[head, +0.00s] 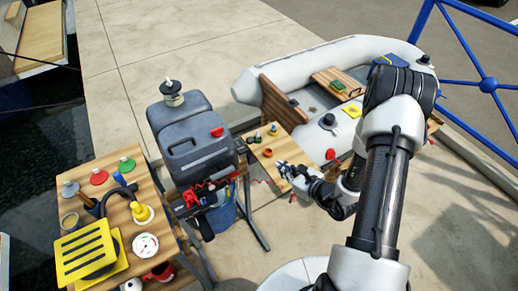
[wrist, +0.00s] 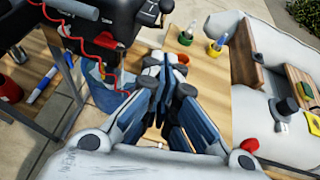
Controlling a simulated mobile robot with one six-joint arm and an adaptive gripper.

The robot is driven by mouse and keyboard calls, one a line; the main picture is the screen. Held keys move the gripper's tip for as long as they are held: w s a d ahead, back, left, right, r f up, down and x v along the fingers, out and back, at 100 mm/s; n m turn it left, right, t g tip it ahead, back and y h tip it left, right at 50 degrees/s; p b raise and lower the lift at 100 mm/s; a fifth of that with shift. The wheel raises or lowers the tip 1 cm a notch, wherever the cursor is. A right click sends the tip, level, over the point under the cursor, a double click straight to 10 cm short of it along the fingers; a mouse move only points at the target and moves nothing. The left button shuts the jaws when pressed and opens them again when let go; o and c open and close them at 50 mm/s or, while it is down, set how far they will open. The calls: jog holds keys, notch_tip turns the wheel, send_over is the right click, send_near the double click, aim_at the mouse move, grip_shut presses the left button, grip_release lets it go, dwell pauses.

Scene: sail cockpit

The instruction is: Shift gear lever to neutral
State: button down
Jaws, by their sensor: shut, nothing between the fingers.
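The grey outboard motor (head: 188,140) stands on its stand left of my arm in the head view. The wrist view shows its dark lower front (wrist: 112,22) at the top edge, with a grey cylindrical grip (wrist: 72,9) and a red coiled cord. A small black lever-like part (wrist: 151,10) projects at the motor's right side; I cannot tell for sure that it is the gear lever, or its position. My gripper (head: 284,168) is right of the motor, above a small wooden table. Its fingers (wrist: 165,70) are shut and empty, apart from the motor.
The small wooden table (head: 262,160) holds small coloured pots. A grey inflatable boat (head: 335,60) lies behind it. A wooden bench (head: 98,170) with a yellow slotted object, coloured discs and a gauge stands at left. A blue bucket (head: 222,215) is under the motor.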

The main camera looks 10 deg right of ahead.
jog(key=w+r+b+x, duration=0.1)
jog(key=r+b+x, duration=0.1)
jog(key=x, duration=1.1)
jog(key=shift+a+r, duration=0.35)
jog(key=shift+d+r, duration=0.1)
